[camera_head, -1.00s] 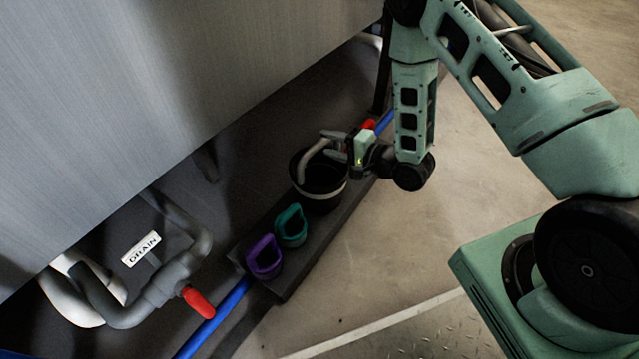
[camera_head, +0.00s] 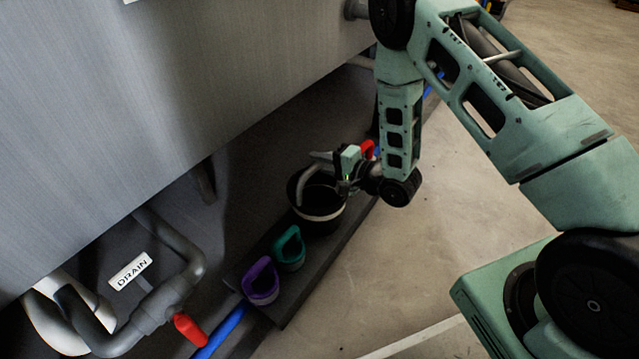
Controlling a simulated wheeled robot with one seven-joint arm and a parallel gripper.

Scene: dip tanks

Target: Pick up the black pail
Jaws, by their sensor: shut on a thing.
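The black pail (camera_head: 322,222) has a pale band around it and a grey handle arching over its left side. It appears upright at the far part of a dark low ledge, below the grey tank. My gripper (camera_head: 335,170) is at the pail's top right, shut on the pail at its rim or handle; its fingertips are small and partly hidden, so I cannot tell which part. I cannot tell whether the pail touches the ledge.
A teal scoop-like container (camera_head: 290,250) and a purple one (camera_head: 261,283) stand on the ledge (camera_head: 300,292) nearer me. The grey tank (camera_head: 170,110) overhangs from the left. Drain pipes with a red handle (camera_head: 189,330) and a blue pipe (camera_head: 222,332) run low. Open floor (camera_head: 440,250) lies to the right.

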